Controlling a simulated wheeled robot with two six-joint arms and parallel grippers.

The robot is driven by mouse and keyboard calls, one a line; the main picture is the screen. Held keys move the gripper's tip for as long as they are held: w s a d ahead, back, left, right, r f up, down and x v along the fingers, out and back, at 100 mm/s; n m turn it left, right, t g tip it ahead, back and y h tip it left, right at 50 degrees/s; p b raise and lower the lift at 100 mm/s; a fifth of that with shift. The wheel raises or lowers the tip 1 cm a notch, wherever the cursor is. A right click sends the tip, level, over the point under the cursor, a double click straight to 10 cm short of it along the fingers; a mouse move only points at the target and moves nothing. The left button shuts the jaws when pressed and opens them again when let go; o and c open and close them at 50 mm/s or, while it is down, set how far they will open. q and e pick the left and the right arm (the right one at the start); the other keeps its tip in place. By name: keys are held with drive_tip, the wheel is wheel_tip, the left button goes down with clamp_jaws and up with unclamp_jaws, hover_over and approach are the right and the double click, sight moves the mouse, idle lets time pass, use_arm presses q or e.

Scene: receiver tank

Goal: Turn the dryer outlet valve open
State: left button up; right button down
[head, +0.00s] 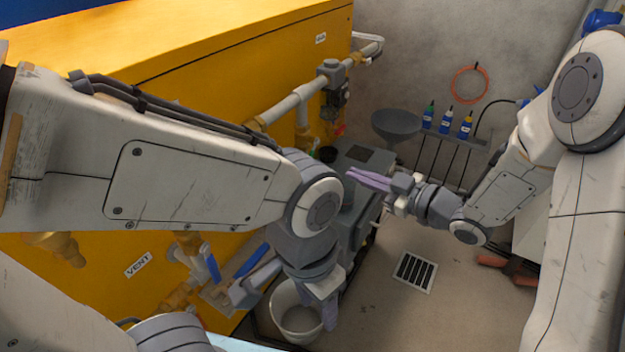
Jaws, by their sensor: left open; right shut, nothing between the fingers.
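Two blue valve levers, one (212,266) nearly upright and one (252,259) slanted, sit on brass fittings low on the yellow cabinet. No readable label marks either as the dryer outlet valve, and my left arm hides part of this area. My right gripper (350,178) is shut and empty, pointing left over the grey machine (353,225), away from the levers.
The yellow cabinet (190,88) carries a VENT label (138,264) and a pipe (290,103) with a grey fitting (331,88). A white bucket (298,322) stands below my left gripper. A grey funnel (396,124) and several bottles are at the back wall. Floor around the drain grate (415,271) is clear.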

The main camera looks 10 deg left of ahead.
drive_tip(key=s+a+r+n+b, duration=0.1)
drive_tip(key=s+a+n, duration=0.2)
drive_tip(key=a+n, duration=0.15)
use_arm(q)
drive_tip(key=shift+f+b, duration=1.3)
drive_tip(key=shift+f, duration=0.9)
use_arm(e)
drive_tip(key=w+a+f, duration=0.4)
drive_tip(key=w+a, duration=0.3)
drive_tip(key=shift+w+f, duration=0.15)
drive_tip(key=shift+f, duration=0.05)
use_arm(q)
drive_tip(key=shift+f, duration=0.1)
use_arm(e)
drive_tip(key=shift+n, duration=0.35)
